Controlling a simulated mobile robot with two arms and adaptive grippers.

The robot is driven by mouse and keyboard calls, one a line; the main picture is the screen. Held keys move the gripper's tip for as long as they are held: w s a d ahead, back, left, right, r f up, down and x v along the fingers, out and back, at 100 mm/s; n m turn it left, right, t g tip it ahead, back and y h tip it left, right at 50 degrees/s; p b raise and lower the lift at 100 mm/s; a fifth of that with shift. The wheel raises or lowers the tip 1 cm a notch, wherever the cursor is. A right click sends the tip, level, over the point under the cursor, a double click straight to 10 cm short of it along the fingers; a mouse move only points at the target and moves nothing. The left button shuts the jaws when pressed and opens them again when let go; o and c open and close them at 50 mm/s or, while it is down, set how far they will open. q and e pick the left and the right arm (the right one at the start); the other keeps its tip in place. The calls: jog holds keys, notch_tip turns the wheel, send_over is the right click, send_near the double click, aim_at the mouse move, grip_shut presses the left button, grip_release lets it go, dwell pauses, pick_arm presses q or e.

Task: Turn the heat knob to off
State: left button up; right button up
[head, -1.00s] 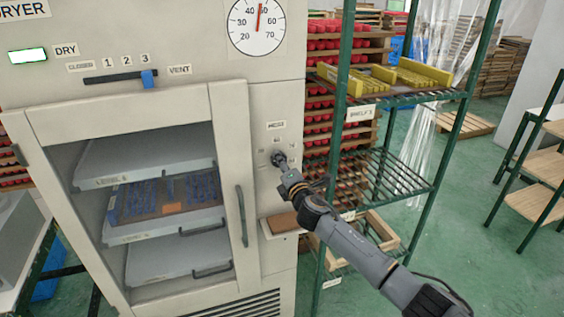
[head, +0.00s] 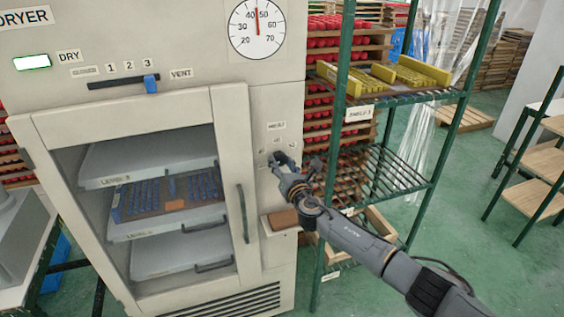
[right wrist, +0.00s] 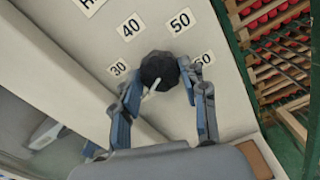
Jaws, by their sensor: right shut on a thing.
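The heat knob (right wrist: 160,70) is round and black with a white pointer. In the right wrist view its pointer points down and left, below the 30 label (right wrist: 119,68). Labels 40, 50 and 60 run round its top and right; an off mark cannot be made out. My right gripper (head: 277,160) is at the knob on the dryer's front panel (head: 262,105) and mostly hides the knob in the head view. In the right wrist view its two fingers (right wrist: 161,82) stand on either side of the knob, shut on it. My left gripper is not in view.
The dryer's glass door (head: 222,130) is shut, with trays inside. Its dial (head: 257,27) reads between 40 and 50. A small ledge (head: 268,226) holding a brown block juts out below the knob. A green shelf rack (head: 325,200) stands close to the right.

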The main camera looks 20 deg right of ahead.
jog(key=shift+f+n, duration=0.1)
jog(key=shift+n, duration=0.4)
jog(key=o, duration=1.1)
jog(key=shift+o, duration=0.2)
jog(key=s, duration=1.2)
jog(key=shift+d, duration=0.2)
